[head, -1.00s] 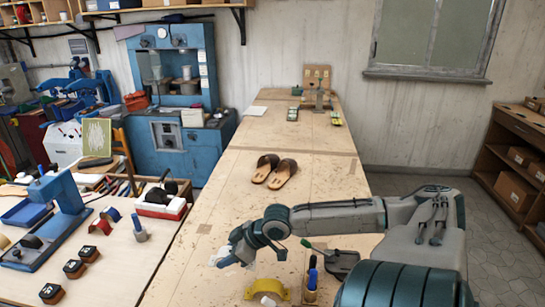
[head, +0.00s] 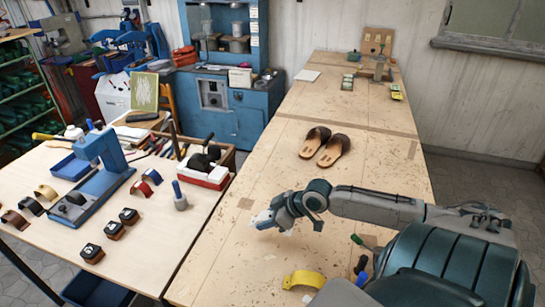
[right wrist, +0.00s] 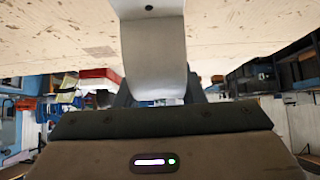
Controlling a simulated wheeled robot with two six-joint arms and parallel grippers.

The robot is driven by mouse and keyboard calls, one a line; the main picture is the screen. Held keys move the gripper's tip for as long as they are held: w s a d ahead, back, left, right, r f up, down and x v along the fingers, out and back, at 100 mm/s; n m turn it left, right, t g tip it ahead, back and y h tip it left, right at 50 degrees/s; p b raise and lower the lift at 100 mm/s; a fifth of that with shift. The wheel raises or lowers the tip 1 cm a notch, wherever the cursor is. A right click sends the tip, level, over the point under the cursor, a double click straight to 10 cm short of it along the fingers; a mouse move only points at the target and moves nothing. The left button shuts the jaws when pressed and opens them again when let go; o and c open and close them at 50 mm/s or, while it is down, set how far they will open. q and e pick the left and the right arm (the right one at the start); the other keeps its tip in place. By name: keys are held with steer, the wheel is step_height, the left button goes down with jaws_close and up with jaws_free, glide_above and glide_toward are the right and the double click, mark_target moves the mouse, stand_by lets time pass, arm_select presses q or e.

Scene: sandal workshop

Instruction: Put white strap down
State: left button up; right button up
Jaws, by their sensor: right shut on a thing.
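My right gripper (head: 268,222) is shut on the white strap (right wrist: 155,50), over the left part of the long table (head: 235,262). In the right wrist view the strap is a curved white band with a small dark hole, large and close in front of the jaws. In the head view only a small pale bit of the strap (head: 287,232) shows at the jaws, the rest hidden by the gripper. I cannot tell whether it touches the table. My left gripper is not in view.
A yellow strap (head: 304,279) lies on the table nearer me, with a white piece beside it. Brown sandals (head: 326,147) stand farther along. A side table (head: 130,262) at the left holds a blue press (head: 103,165) and several straps. Bare tabletop surrounds my gripper.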

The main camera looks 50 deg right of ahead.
steer(key=shift+w+f, duration=0.1)
steer(key=shift+f, duration=0.35)
steer(key=shift+w+d+f, duration=0.1)
steer(key=shift+d+f, duration=0.05)
steer(key=shift+f, duration=0.2)
steer(key=shift+w+d+f, duration=0.1)
steer(key=shift+w+f, duration=0.05)
steer(key=shift+f, duration=0.55)
steer(key=shift+f+p, duration=0.55)
steer(key=shift+f, duration=0.6)
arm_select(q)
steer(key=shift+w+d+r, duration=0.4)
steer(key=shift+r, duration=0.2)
arm_select(e)
steer(key=shift+f, duration=0.25)
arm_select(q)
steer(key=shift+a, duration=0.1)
arm_select(e)
steer(key=o, duration=1)
